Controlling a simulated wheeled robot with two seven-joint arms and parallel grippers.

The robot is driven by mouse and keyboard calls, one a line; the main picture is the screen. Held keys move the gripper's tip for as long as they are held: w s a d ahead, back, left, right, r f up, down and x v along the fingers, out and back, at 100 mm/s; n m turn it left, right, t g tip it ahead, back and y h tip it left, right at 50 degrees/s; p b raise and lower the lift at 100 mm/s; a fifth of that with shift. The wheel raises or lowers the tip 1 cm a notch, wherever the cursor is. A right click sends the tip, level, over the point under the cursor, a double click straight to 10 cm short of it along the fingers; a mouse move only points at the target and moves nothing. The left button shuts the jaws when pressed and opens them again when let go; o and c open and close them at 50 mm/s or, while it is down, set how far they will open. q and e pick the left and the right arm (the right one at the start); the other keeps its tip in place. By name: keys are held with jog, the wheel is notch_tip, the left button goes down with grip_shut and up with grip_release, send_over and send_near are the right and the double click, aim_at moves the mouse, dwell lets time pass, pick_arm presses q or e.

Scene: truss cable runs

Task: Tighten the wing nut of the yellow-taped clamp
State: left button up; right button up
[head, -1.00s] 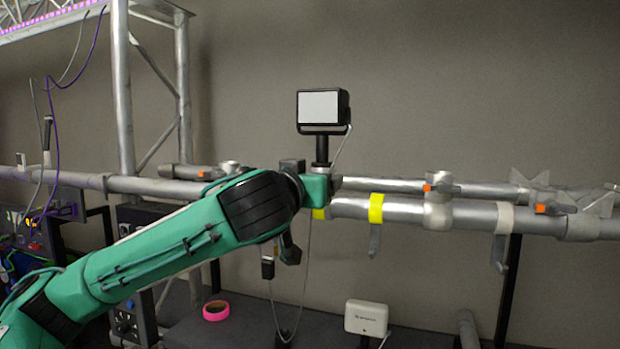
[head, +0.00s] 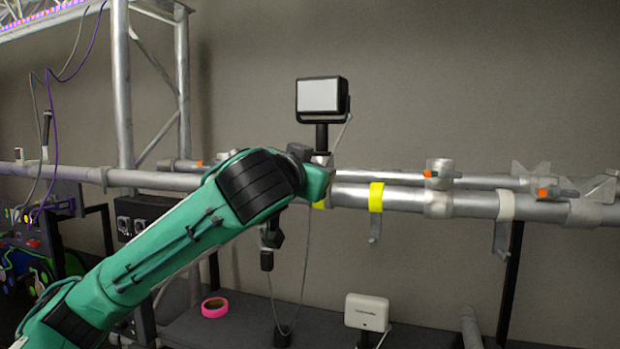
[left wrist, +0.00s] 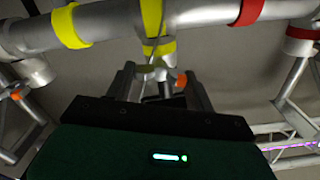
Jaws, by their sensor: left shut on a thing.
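The yellow-taped clamp (left wrist: 153,20) hangs on the truss tube at the top middle of the left wrist view. In the head view a scrap of yellow (head: 319,204) shows beside my left wrist. My left gripper (left wrist: 163,84) reaches up to just below the clamp, its fingers shut on the wing nut, whose orange end (left wrist: 182,80) shows between them. The rest of the wing nut is mostly hidden by the fingers and shadow. In the head view my forearm hides the fingers. My right gripper is not in view.
A yellow band (head: 376,197) wraps the tube right of my wrist; more clamps with orange ends (head: 431,173) follow. A lamp (head: 322,97) stands above the tube. Below are a pink tape roll (head: 215,307), a white box (head: 367,312) and a hanging cable. Red bands (left wrist: 249,12) show in the wrist view.

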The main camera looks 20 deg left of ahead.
pick_arm(q)
jog(key=m+p, duration=0.1)
jog(key=m, duration=0.9)
jog(key=m+p, duration=0.1)
jog(key=m, duration=1)
jog(key=f+m+p, duration=0.1)
jog(key=m, duration=1)
jog(key=shift+f+m, duration=0.1)
jog(key=shift+m, duration=0.2)
jog(key=o, duration=0.8)
jog(key=shift+c, duration=0.2)
jog(key=shift+o, duration=1.1)
